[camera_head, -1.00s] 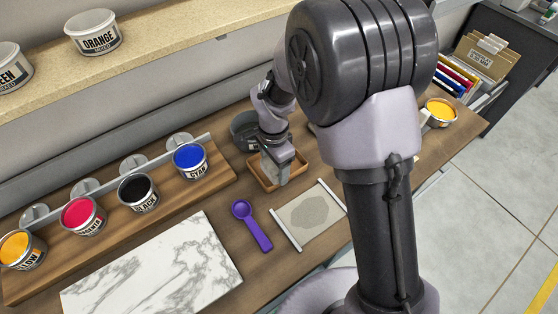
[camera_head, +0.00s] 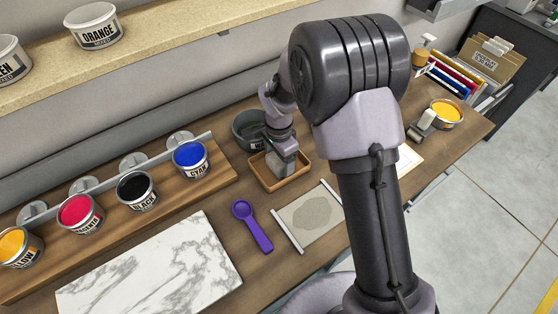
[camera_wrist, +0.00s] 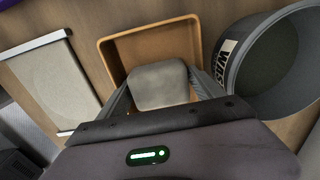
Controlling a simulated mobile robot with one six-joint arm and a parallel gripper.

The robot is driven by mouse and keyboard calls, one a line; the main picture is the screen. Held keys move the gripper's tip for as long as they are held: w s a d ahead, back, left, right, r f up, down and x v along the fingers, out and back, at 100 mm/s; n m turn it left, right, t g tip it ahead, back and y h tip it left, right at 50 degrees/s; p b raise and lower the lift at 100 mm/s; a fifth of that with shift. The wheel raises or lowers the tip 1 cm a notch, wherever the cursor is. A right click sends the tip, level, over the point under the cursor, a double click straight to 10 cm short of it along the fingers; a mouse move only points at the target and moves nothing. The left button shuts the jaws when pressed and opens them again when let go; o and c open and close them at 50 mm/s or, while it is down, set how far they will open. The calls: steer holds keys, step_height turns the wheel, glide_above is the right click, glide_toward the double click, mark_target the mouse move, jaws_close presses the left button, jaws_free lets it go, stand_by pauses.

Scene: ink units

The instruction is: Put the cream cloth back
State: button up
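My gripper (camera_head: 280,143) is over the shallow wooden tray (camera_head: 264,181), pointing down. In the wrist view my gripper (camera_wrist: 165,92) has its two fingers against the sides of a rounded, grey-beige folded pad, which looks like the cream cloth (camera_wrist: 160,84). The cloth shows in the head view as a pale block (camera_head: 284,156) below the gripper. It is over or inside the tray (camera_wrist: 105,52); whether it touches the tray floor I cannot tell. The gripper hides its near side.
A dark grey labelled tub (camera_head: 247,131) stands close behind the tray. A screen-like panel (camera_head: 308,215) and purple scoop (camera_head: 252,226) lie in front. Ink cans line a board at left, beside a marble slab (camera_head: 150,268). An open can of yellow-orange ink (camera_head: 445,113) stands at right.

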step_height(320, 180, up, 13)
steer(key=p, duration=0.3)
steer(key=s+d+r+n+t+y, duration=0.1)
steer(key=s+d+r, duration=0.25)
steer(key=r, duration=0.25)
steer(key=s+d+r+n+t, duration=0.1)
steer(key=s+d+r, duration=0.1)
steer(key=s+r, duration=0.35)
steer(key=s+d+r+n+t, duration=0.2)
steer(key=s+r, duration=0.1)
steer(key=s, duration=0.4)
steer(key=s+d+r+n+t+y, duration=0.1)
steer(key=s+d+r+n, duration=0.1)
steer(key=s, duration=0.5)
steer(key=shift+d+r+n+t, duration=0.35)
steer(key=shift+r+n+t, duration=0.05)
steer(key=shift+s, duration=0.1)
step_height(320, 180, down, 10)
steer(key=b, duration=0.9)
steer(key=shift+r, duration=0.15)
